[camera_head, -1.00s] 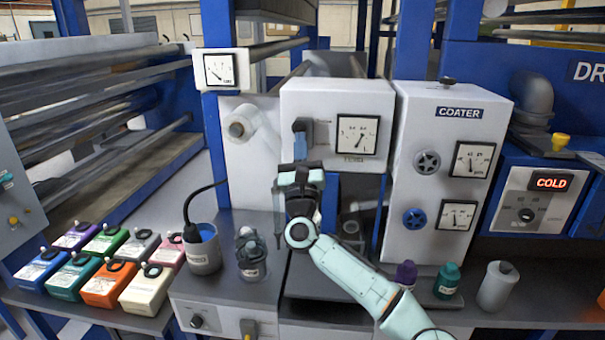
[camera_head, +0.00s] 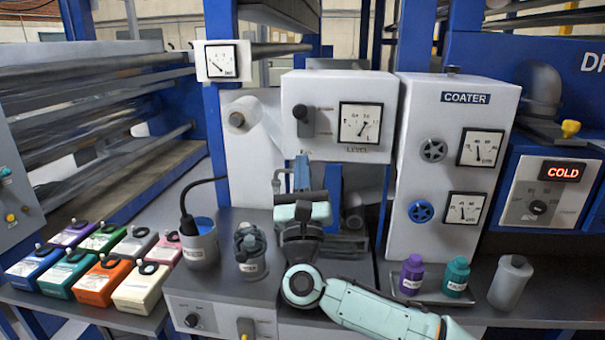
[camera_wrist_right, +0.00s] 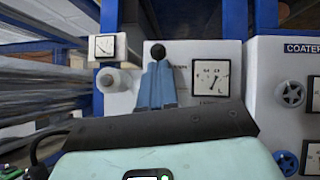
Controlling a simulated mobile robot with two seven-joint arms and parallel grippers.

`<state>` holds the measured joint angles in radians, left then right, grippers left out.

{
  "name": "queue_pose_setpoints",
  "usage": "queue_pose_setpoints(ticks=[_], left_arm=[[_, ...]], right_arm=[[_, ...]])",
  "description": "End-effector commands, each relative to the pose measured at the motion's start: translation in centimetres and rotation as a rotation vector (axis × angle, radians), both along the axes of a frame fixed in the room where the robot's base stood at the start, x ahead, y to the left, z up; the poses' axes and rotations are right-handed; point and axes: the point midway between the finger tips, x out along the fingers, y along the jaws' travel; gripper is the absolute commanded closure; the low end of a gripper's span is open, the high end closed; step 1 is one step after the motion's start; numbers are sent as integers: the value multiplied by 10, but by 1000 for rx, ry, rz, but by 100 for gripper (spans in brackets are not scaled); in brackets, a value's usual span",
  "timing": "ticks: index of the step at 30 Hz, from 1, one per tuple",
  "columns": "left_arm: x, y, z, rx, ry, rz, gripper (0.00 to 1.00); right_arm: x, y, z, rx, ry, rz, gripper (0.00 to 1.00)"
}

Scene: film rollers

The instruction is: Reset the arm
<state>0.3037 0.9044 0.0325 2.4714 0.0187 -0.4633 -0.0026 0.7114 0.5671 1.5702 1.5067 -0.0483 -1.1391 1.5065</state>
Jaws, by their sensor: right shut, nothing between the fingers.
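My right arm comes in from the lower right in the head view. Its right gripper (camera_head: 302,160) points up and away, below the black knob (camera_head: 303,114) on the white LEVEL box (camera_head: 340,88). The blue fingers are together with nothing between them. In the right wrist view the closed fingers (camera_wrist_right: 157,75) stand in front of the white box, with the round black knob (camera_wrist_right: 158,51) just above their tips. A gap shows between the tips and the knob in the head view. My left gripper is not in view.
The COATER cabinet (camera_head: 452,170) stands to the right, with two valve wheels and two gauges.

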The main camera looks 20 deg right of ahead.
Motion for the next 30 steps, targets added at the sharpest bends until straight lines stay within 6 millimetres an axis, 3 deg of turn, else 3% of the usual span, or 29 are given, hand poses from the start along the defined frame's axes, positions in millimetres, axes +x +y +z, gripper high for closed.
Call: queue_pose_setpoints(ticks=[14,17,20,23,27,30], left_arm=[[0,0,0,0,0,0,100],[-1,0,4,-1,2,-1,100],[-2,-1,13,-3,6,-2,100],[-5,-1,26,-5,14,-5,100],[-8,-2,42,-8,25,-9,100],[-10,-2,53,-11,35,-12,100]], right_arm=[[0,1,-1,-3,3,0,100],[8,8,-12,-45,43,2,100],[26,29,-46,-161,147,9,100],[46,60,-103,-344,299,31,100],[58,103,-202,-636,516,91,100],[51,127,-275,-841,650,158,100]])
